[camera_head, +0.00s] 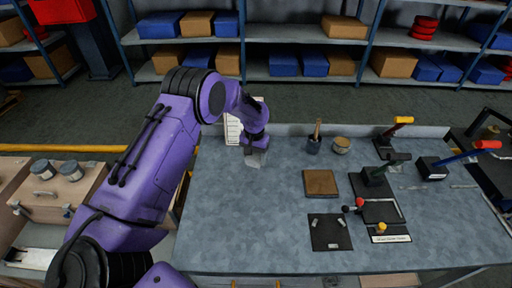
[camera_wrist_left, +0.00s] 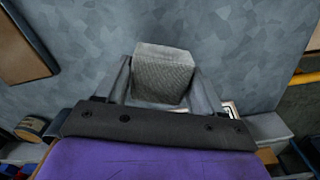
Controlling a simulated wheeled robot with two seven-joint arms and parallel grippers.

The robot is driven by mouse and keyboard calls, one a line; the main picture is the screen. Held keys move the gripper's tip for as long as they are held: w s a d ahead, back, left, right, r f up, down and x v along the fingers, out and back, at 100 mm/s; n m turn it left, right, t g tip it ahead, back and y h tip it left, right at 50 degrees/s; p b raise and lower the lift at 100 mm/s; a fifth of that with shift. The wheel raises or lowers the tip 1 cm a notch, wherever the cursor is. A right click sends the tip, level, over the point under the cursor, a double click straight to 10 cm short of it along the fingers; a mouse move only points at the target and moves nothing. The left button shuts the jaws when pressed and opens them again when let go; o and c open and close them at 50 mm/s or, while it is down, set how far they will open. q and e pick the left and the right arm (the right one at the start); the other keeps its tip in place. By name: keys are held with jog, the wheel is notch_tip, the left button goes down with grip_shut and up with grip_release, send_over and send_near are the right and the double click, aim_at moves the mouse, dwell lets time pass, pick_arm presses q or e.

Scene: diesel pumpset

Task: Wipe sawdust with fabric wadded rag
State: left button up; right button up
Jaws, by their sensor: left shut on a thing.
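My left gripper (camera_head: 256,154) is over the back left part of the grey workbench (camera_head: 235,215). In the left wrist view its two fingers are shut on a grey woven wadded rag (camera_wrist_left: 163,72), which sticks out past the fingertips. In the head view the rag is too small to tell from the fingers. I cannot tell whether the rag touches the bench top. I cannot make out any sawdust on the mottled bench surface. My right gripper is not in view.
A brown square board (camera_head: 321,183) and a dark mat (camera_head: 330,232) lie mid-bench. A brush cup (camera_head: 313,143) and a round tin (camera_head: 341,145) stand at the back. Lever fixtures (camera_head: 375,178) crowd the right. The bench's left front is clear.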

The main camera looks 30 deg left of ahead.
pick_arm(q)
jog(key=shift+r+p, duration=0.8)
jog(key=shift+r, duration=0.35)
jog(key=shift+d, duration=0.1)
